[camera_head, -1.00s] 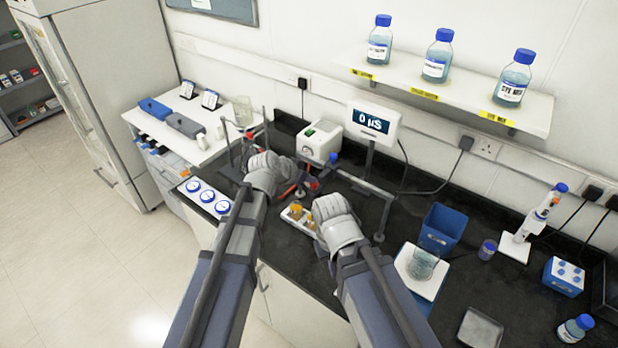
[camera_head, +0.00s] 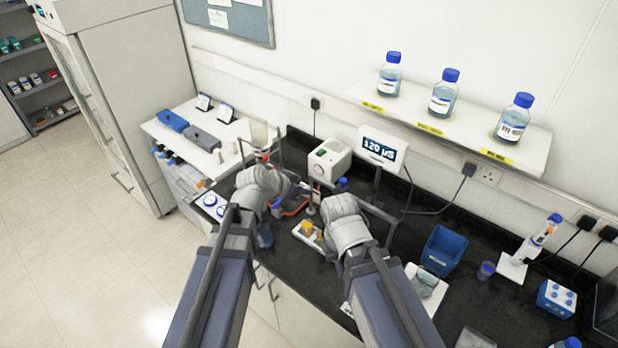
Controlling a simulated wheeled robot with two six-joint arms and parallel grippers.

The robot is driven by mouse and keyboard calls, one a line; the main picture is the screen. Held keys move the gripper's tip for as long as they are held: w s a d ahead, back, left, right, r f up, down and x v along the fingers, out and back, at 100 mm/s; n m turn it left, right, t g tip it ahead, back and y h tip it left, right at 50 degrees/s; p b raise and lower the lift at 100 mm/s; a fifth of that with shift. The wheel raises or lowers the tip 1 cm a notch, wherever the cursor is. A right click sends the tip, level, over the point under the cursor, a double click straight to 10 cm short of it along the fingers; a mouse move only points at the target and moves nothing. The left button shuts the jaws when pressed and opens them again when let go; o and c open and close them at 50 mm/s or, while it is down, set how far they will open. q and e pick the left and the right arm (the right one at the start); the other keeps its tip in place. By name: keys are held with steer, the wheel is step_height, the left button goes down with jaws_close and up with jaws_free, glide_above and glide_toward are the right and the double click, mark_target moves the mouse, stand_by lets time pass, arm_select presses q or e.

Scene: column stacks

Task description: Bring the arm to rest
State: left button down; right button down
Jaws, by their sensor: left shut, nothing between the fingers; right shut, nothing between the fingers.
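My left gripper (camera_head: 293,190) is over the back left of the black bench, beside a stand with a red-marked column (camera_head: 265,157). My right gripper (camera_head: 328,208) is lower and further right, just above a small white tray (camera_head: 318,246) with amber-capped items (camera_head: 307,228). The wrists largely hide the fingers of both grippers. Both are shut, and I see nothing held in either. A meter display (camera_head: 380,150) behind them reads 120 µS.
A white box device (camera_head: 328,160) stands close behind the grippers. A blue bin (camera_head: 443,250) and a pipette on a stand (camera_head: 535,248) are to the right. Bottles (camera_head: 443,92) stand on the wall shelf.

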arm_select(q)
steer(key=shift+f, duration=0.15)
arm_select(e)
steer(key=shift+f, duration=0.1)
